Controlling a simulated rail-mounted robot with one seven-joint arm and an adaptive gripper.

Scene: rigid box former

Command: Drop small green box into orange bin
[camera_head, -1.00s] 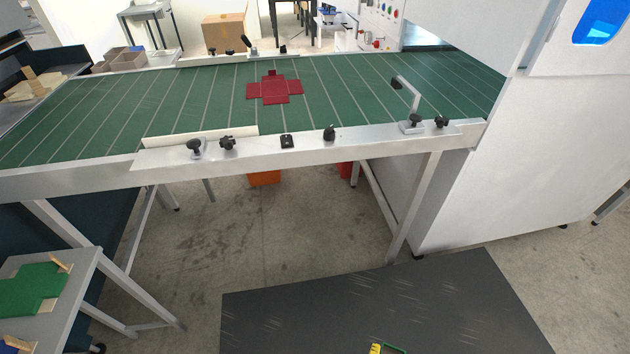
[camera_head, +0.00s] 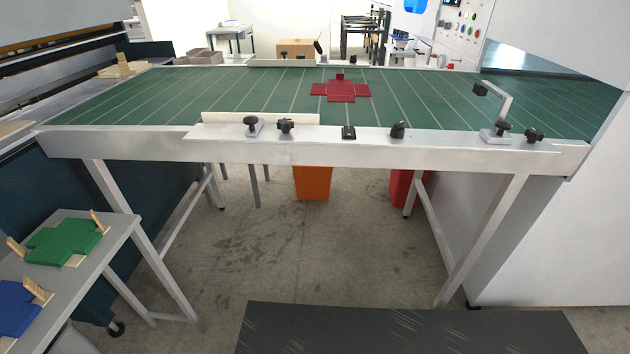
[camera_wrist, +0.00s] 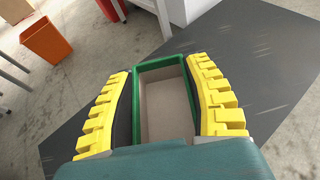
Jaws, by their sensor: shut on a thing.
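The small green box (camera_wrist: 138,77) is an open-topped box with green outer walls and a pale inside, seen in the wrist view. My gripper (camera_wrist: 165,90) has its yellow ridged fingers on either side of the box and is shut on it. The near end of the box is hidden by my gripper's body. The orange bin (camera_head: 313,182) stands on the floor beyond the green conveyor table, partly hidden by its front rail. It also shows at the upper left of the wrist view (camera_wrist: 46,42), apart from the box. My gripper is not in the head view.
The green conveyor (camera_head: 240,95) spans the head view, with a flat red blank (camera_head: 341,92) on it. A red bin (camera_head: 402,187) stands right of the orange one. A side table (camera_head: 105,252) holds flat green and blue blanks. A dark mat (camera_head: 400,330) lies in front.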

